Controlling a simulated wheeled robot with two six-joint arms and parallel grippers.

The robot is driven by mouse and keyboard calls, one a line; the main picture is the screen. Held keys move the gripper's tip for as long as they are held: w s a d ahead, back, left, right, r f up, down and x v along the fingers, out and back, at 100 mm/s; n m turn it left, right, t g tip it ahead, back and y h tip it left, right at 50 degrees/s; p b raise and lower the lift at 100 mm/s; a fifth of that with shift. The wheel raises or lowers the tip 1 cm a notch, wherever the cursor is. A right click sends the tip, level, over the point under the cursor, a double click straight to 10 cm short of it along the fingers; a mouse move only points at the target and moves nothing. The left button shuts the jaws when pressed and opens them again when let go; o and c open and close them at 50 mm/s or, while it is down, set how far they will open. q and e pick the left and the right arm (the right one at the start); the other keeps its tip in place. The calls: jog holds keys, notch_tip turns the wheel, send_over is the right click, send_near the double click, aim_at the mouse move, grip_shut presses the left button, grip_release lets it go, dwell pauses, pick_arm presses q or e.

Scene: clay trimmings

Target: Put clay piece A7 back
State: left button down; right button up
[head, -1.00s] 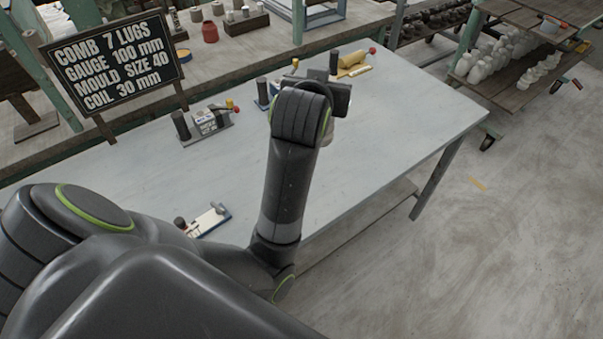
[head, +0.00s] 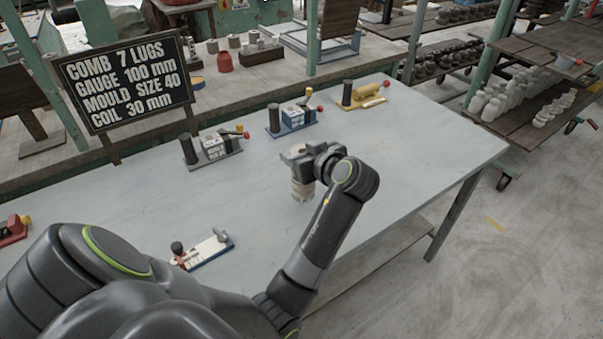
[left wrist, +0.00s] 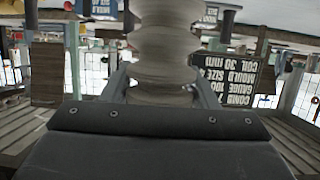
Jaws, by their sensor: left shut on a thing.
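My left gripper (head: 298,168) is shut on a pale, ridged clay piece (head: 303,189) and holds it over the middle of the grey table (head: 410,150). The clay piece also fills the upper middle of the left wrist view (left wrist: 165,50), between the two fingers. No A7 mark can be read on it. Whether its lower end touches the table I cannot tell. My right gripper is not in view.
Along the table stand a grey fixture (head: 212,150), a blue fixture (head: 292,118), a yellow fixture (head: 362,96) and a white-and-blue one (head: 205,250). A lettered sign (head: 125,80) stands behind. Shelves at right (head: 525,105) hold several pale pieces. The table's right part is clear.

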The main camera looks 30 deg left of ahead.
pick_arm(q)
notch_tip(320, 180, down, 4)
jog(key=shift+f, duration=0.3)
jog(key=c, duration=0.6)
grip_release()
jog(key=shift+o, duration=0.2)
